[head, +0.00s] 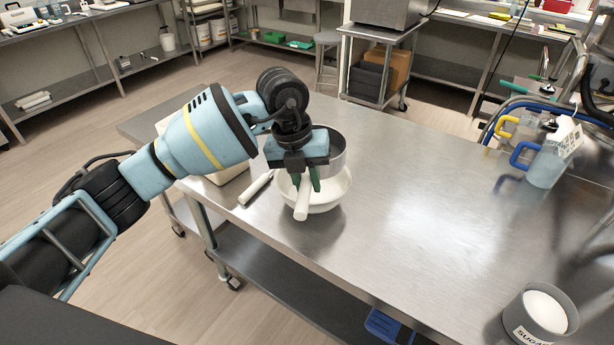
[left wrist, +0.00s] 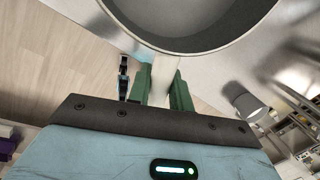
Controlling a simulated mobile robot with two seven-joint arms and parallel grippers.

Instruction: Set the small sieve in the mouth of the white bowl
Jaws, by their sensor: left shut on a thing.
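The small sieve (head: 336,155) is a grey metal ring with a pale handle (head: 301,203). My left gripper (head: 307,182) is shut on that handle with its green fingers. In the left wrist view the handle (left wrist: 162,78) sits between the fingers (left wrist: 160,90) and the sieve's round body (left wrist: 190,42) fills the top. The white bowl (head: 328,197) stands on the steel table directly below, with the sieve over its far part. The gripper and sieve hide much of the bowl's mouth. I cannot tell whether sieve and rim touch. My right gripper is not in view.
A white-handled tool (head: 256,187) lies left of the bowl, near a pale container (head: 229,172) partly behind my left arm. A sugar tub (head: 541,313) stands at the front right, and a blue-handled jug (head: 546,166) at the far right. The table's middle (head: 430,200) is clear.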

